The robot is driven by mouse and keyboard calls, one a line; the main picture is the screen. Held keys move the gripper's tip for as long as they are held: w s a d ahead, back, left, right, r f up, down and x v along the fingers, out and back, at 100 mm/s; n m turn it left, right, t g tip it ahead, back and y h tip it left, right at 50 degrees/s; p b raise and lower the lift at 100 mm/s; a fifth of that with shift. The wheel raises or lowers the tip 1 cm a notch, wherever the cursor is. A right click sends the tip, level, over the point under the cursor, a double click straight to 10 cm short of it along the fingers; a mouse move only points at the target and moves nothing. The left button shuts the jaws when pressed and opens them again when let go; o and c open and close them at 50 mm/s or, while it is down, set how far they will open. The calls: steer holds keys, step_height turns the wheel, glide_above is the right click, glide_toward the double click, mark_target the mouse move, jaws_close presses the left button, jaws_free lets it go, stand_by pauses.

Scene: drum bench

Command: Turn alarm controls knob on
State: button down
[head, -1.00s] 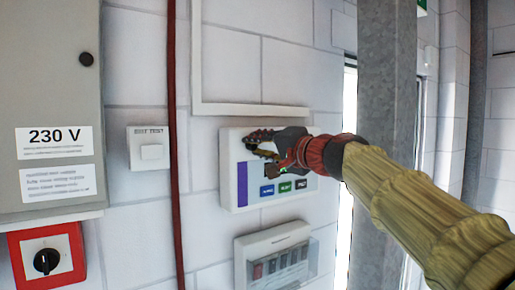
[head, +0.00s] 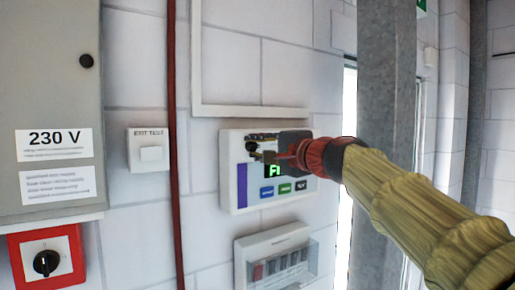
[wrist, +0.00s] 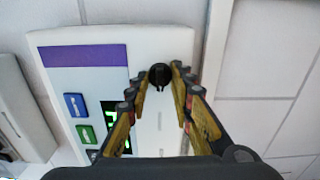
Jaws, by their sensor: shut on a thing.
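The white alarm control panel (head: 230,165) hangs on the wall with a purple stripe on its left and several coloured buttons along its bottom. A black round knob (wrist: 160,74) shows on the panel in the wrist view, between my two fingertips. My gripper (wrist: 157,80) is shut on the knob, with one finger on each side. In the head view my gripper (head: 254,147) covers the panel's upper part and hides most of the knob. A dark display (head: 275,171) with green characters shows below the gripper, partly covered by it.
A grey 230 V cabinet (head: 50,95) and a red-framed switch (head: 46,263) are at the left. A clear-covered box (head: 275,262) sits below the panel. A grey column (head: 386,60) stands right.

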steer(key=shift+f, duration=0.1)
steer(key=c, duration=1.6)
jaws_free()
steer(key=shift+o, duration=0.2)
steer(key=v, duration=1.2)
